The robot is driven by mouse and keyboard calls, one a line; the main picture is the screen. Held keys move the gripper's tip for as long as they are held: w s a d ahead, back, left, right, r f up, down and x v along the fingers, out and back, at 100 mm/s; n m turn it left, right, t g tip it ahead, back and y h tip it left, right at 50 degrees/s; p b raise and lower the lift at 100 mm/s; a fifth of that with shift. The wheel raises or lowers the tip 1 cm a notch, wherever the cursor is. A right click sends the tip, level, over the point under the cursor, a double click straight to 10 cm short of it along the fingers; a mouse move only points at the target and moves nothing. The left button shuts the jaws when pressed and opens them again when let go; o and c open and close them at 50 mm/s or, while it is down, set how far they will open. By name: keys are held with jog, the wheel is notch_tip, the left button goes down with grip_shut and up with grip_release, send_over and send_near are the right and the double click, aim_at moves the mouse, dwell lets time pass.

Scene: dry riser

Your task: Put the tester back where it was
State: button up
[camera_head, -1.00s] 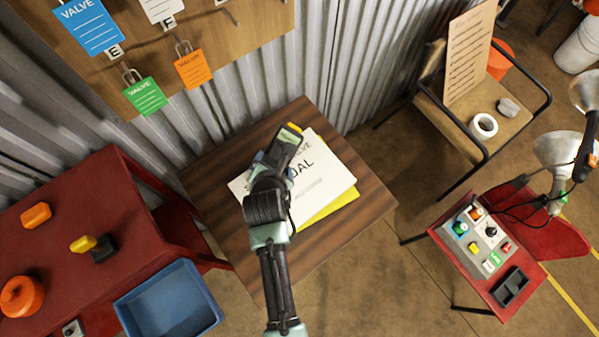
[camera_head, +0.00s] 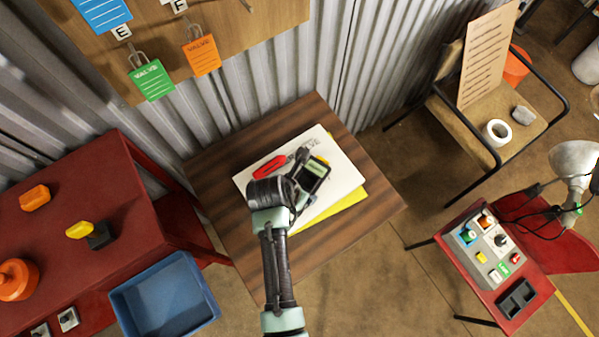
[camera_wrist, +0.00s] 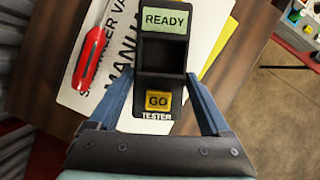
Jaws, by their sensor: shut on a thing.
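The tester (camera_head: 314,170) is a dark handheld box over the manual on the wooden table. In the wrist view the tester (camera_wrist: 160,52) shows a green READY screen, a recess and a yellow GO button. My gripper (camera_wrist: 160,80) has a finger on each side of it and is shut on it. In the head view my gripper (camera_head: 304,181) is at the tester's lower left. I cannot tell whether the tester touches the manual. The white manual (camera_head: 338,180) is partly covered by the tester and my gripper.
A red tool (camera_head: 268,167) lies on the manual, left of the tester, above a yellow folder (camera_head: 340,206). The wooden table (camera_head: 222,165) has bare wood around them. A blue bin (camera_head: 165,300) stands lower left. A control panel (camera_head: 488,250) and black tray (camera_head: 516,298) sit right.

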jog(key=shift+f, duration=1.3)
jog(key=o, duration=1.5)
jog(key=shift+f, duration=0.1)
